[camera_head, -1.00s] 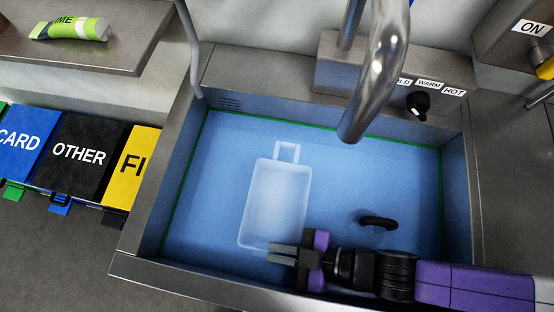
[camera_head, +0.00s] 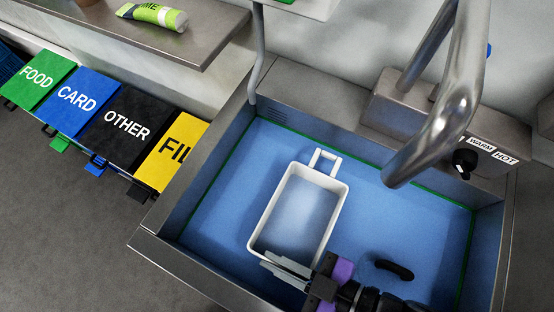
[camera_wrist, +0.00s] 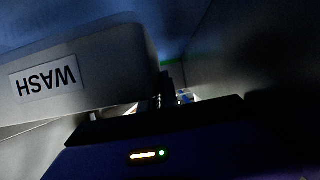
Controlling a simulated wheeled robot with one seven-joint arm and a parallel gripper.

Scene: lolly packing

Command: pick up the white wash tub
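The white wash tub (camera_head: 300,212) is a rectangular open tub with a loop handle at its far end. It is inside the sink and shows clear white, at or above the blue water, and looks empty. My gripper (camera_head: 287,266) is at its near end, with the fingers closed on the near rim. In the wrist view the tub's outer wall (camera_wrist: 110,60) fills the upper left, with an upside-down WASH label (camera_wrist: 46,80). The fingertips are dark and partly hidden there.
The steel sink (camera_head: 150,250) walls surround the tub. The tap (camera_head: 440,125) hangs over the right side. A black curved handle (camera_head: 393,269) lies right of my gripper. Labelled bins (camera_head: 118,130) and a shelf (camera_head: 190,40) with a green tube (camera_head: 150,16) are at the left.

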